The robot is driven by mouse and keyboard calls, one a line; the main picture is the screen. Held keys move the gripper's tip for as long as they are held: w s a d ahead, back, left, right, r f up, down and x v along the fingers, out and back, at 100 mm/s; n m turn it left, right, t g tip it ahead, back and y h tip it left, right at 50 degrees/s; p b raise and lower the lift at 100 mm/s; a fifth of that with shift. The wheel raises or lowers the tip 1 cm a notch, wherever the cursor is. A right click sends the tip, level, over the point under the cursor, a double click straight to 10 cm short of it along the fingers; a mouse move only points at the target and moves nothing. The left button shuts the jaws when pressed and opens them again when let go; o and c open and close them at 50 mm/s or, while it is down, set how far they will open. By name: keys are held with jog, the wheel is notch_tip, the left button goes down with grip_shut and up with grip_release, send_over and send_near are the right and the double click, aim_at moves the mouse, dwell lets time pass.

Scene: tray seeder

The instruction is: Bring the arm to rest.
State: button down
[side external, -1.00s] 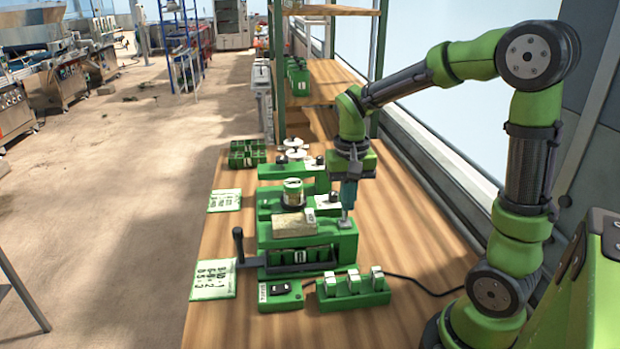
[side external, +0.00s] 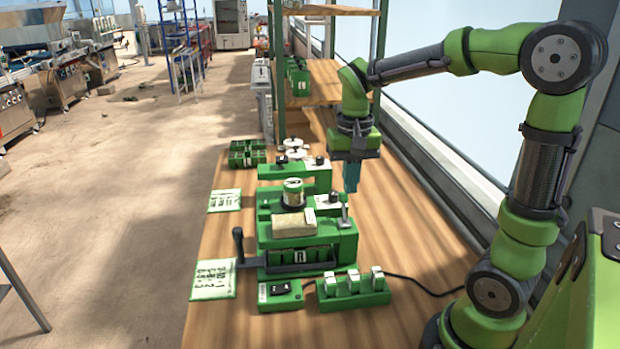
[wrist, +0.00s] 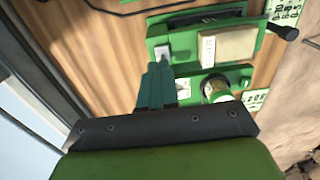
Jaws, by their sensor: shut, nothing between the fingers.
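My gripper (side external: 351,178) is shut and empty. It hangs pointing down above the right side of the green seeder (side external: 342,240), apart from it, with clear air between the fingertips and the machine. In the wrist view the teal fingers (wrist: 156,82) are together, with the seeder's green body (wrist: 160,32) beyond them. A grey lever (side external: 345,215) stands upright at the seeder's right end, below my gripper. A tan block (side external: 293,224) lies on top of the seeder, and a round green-and-white canister (side external: 293,193) stands behind it.
A green rack with white-topped pieces (side external: 353,295) and a switch box (side external: 280,296) stand in front. A black-knobbed handle (side external: 238,240) rises at the left. A green crate (side external: 247,154) and shelving (side external: 330,85) are behind. The wooden table (side external: 420,235) is clear at the right.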

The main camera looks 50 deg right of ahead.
jog(key=s+a+r+n+t+y, duration=0.1)
jog(key=s+a+n+t, duration=0.1)
jog(key=a, duration=0.3)
jog(key=s+a+r+n+t+y, duration=0.1)
jog(key=s+a+r+n+t, duration=0.1)
jog(key=s+a+t, duration=0.3)
jog(key=shift+s+a+r+n, duration=0.2)
jog(key=shift+a+r+n, duration=0.05)
jog(key=shift+a+n, duration=0.25)
